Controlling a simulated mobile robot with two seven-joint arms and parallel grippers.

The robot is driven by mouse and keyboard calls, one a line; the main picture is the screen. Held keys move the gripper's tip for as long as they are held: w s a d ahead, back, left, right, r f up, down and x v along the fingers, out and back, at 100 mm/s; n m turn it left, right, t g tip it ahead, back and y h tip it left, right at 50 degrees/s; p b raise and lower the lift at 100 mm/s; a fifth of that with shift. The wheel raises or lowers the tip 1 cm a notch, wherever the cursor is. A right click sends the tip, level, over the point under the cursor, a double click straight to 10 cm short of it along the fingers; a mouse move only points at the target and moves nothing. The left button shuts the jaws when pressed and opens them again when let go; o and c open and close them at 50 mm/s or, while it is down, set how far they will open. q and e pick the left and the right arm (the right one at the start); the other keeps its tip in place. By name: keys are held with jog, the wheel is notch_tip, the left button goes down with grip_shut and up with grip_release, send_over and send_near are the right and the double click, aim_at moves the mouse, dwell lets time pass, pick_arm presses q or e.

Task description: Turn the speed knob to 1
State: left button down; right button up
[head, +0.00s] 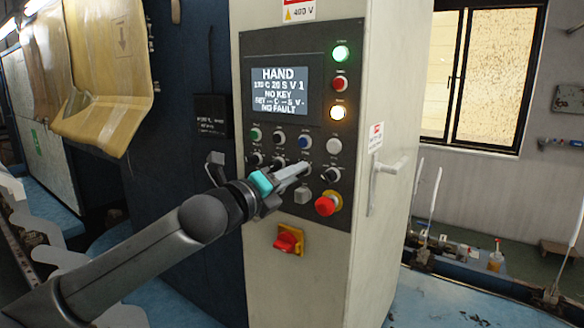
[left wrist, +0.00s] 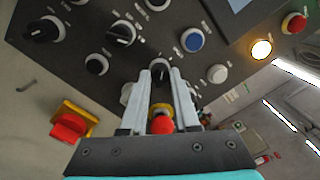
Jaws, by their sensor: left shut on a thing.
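The control panel (head: 317,120) carries two rows of small buttons and black knobs below its display. My left gripper (head: 303,168) reaches the lower row, under the blue button (head: 303,141). In the left wrist view the fingers of my left gripper (left wrist: 161,74) are shut on a black knob (left wrist: 160,69), one finger on each side. The head view mostly hides that knob behind the fingers. Its label is too small to read, so I cannot tell by name that it is the speed knob. The display (head: 280,91) shows HAND, a line ending in V 1, NO KEY and NO FAULT.
A red emergency stop (head: 326,205) on yellow sits just below right of my fingers. A red-yellow switch (head: 289,240) is lower on the cabinet. Another black knob (head: 331,174) is close on the right. A door handle (head: 389,167) sticks out on the cabinet's side.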

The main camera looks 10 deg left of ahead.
pick_arm(q)
jog(key=shift+n+p, duration=0.3)
jog(key=shift+n, duration=0.4)
jog(key=c, duration=0.7)
grip_release()
jog(key=shift+o, duration=0.2)
jog(key=b+v, duration=0.5)
jog(key=v, duration=1)
jog(key=shift+s, duration=0.15)
